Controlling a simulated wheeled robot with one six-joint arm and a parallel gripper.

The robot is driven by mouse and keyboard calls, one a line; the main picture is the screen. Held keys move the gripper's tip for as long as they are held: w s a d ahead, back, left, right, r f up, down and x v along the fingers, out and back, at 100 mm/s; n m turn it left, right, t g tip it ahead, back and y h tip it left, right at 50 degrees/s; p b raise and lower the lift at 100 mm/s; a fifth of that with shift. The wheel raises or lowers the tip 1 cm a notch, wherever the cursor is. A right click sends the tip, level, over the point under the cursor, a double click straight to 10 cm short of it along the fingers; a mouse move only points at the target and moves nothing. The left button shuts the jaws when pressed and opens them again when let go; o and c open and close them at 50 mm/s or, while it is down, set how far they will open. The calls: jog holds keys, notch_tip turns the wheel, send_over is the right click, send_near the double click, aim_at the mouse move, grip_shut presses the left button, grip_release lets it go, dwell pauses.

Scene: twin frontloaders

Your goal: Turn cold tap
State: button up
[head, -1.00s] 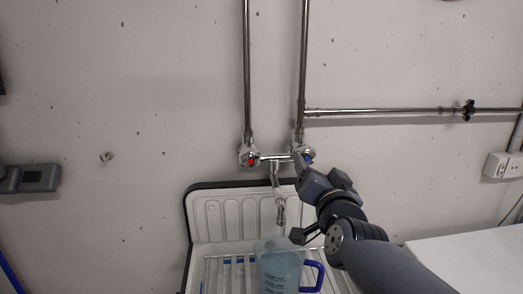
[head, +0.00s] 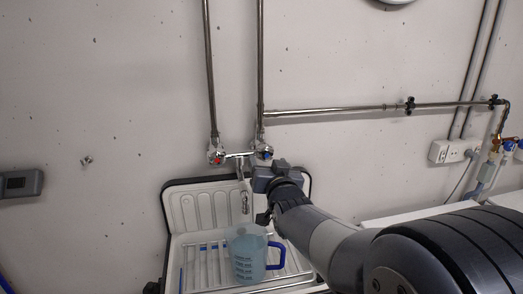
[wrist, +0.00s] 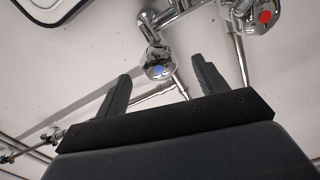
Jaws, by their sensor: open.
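The cold tap (head: 264,151), a chrome knob with a blue mark, is at the right end of the mixer on the wall. In the wrist view the cold tap (wrist: 159,66) shows beyond and between my fingertips, apart from them. My gripper (wrist: 160,75) is open and empty. In the head view my gripper (head: 268,190) is just below the cold tap, and the arm hides part of its fingers. The hot tap (head: 216,155) with a red mark is at the left end; it also shows in the wrist view (wrist: 262,18).
The chrome spout (head: 244,195) hangs between the taps. A bluish jug (head: 247,256) with a blue handle stands below it on the rack of a white sink (head: 185,212). Pipes (head: 262,60) rise above the taps. A wall socket (head: 452,151) is to the right.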

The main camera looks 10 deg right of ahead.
aim_at(266, 156)
jog(key=shift+w+d+r+p, duration=0.1)
jog(key=shift+w+p, duration=0.35)
jog(key=shift+w, duration=1)
jog(key=shift+w+r+p, duration=0.1)
jog(key=shift+w+p, duration=0.3)
jog(key=shift+w, duration=1.05)
jog(key=shift+c, duration=0.2)
jog(key=c, duration=0.9)
jog(key=shift+f+b, duration=0.15)
jog(key=shift+b, duration=0.2)
jog(key=shift+c, duration=0.3)
